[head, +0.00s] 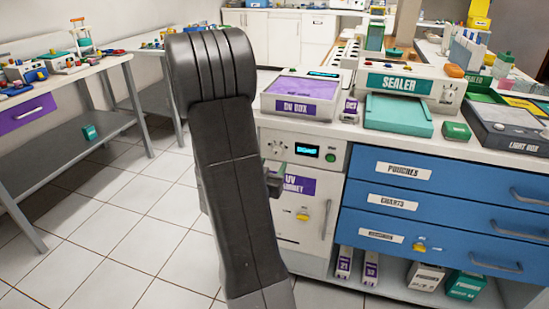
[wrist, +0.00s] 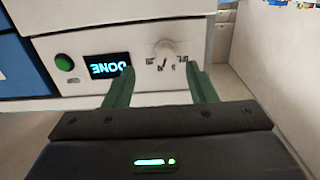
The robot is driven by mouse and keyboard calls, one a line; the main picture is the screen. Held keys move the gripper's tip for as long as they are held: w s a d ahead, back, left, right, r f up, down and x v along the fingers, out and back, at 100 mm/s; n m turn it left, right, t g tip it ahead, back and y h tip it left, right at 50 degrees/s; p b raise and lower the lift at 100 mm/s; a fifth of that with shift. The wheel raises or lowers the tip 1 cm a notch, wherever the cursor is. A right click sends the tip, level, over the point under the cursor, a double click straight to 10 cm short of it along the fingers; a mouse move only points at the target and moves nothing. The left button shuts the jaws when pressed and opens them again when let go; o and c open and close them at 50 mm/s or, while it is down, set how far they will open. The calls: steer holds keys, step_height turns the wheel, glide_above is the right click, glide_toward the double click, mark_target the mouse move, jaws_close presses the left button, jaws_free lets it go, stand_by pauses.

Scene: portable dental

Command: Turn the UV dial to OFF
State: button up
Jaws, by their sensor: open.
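The UV dial (wrist: 165,51) is a small white knob on the white panel of the UV cabinet (head: 307,225). Marks surround it, too blurred to read, so I cannot tell its setting. Beside it in the wrist view, a lit display (wrist: 108,67) reads DONE upside down, and a green button (wrist: 64,62) is further left. My gripper (wrist: 160,70) is open and empty, its two green fingers pointing at the panel. The dial appears between the fingertips and slightly beyond them, with no clear contact. In the head view my arm covers most of my gripper.
A UV box (head: 300,96) stands on the counter above the cabinet, with a sealer (head: 398,112) to its right. Blue drawers (head: 430,190) adjoin the cabinet's right side. Open tiled floor (head: 130,220) lies at left, before a side table (head: 60,95).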

mark_target(275, 155)
steer(key=x, duration=0.4)
steer(key=shift+w+a, duration=0.15)
steer(key=shift+a, duration=0.15)
steer(key=shift+w+d, duration=0.15)
steer(key=shift+w, duration=0.4)
steer(key=c, duration=1)
steer(key=shift+o, duration=0.2)
